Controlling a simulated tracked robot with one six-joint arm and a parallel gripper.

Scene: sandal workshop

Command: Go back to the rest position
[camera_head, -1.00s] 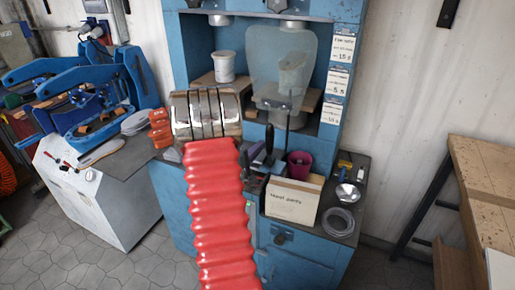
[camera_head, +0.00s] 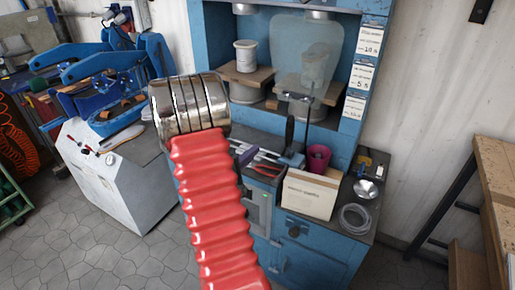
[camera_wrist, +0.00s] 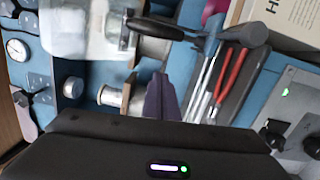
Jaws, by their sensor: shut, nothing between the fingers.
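My gripper (camera_wrist: 160,82) shows in the wrist view as two purple fingers pressed together, pointing up the picture, with nothing between them. In the head view a small purple part (camera_head: 246,156) shows just right of my red sleeve; most of the gripper is hidden behind my arm. The gripper is over the blue workbench, near its tools, and no contact with them is visible. In the wrist view a hammer (camera_wrist: 245,33) lies beyond the fingers, with red-handled pliers (camera_wrist: 232,75) to the right.
A grey cabinet (camera_head: 110,185) with a blue machine stands left. Paved floor (camera_head: 60,250) is free at front left.

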